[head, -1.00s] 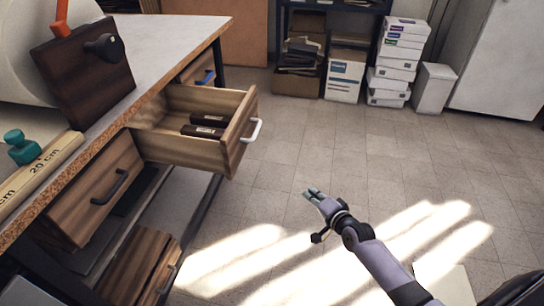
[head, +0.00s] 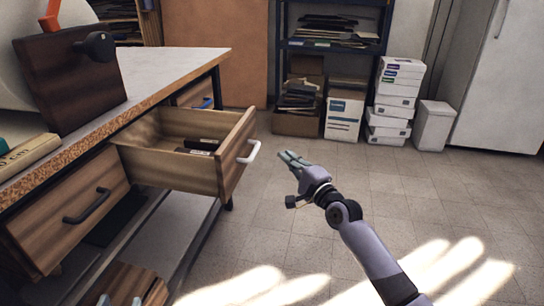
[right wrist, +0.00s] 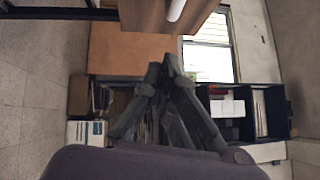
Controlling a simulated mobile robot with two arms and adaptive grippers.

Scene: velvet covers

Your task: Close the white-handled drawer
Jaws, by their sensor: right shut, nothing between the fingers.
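The white-handled drawer (head: 175,170) is pulled well out from under the workbench in the head view, with dark items inside. Its white handle (head: 249,151) is on the front panel. In the right wrist view the wooden front (right wrist: 150,14) and white handle (right wrist: 177,9) show at the top edge. My right gripper (head: 288,158) is shut and empty, to the right of the handle and apart from it. It also shows in the right wrist view (right wrist: 163,68). Two small pale tips at the bottom left of the head view appear to be my left gripper (head: 120,301), mostly cut off.
A black-handled drawer (head: 68,205) is nearer, and a blue-handled one (head: 196,95) is farther back. The workbench (head: 170,68) carries a dark wooden block (head: 70,80). Boxes (head: 393,95) and a bin (head: 435,125) stand by the back wall. The floor to the right is clear.

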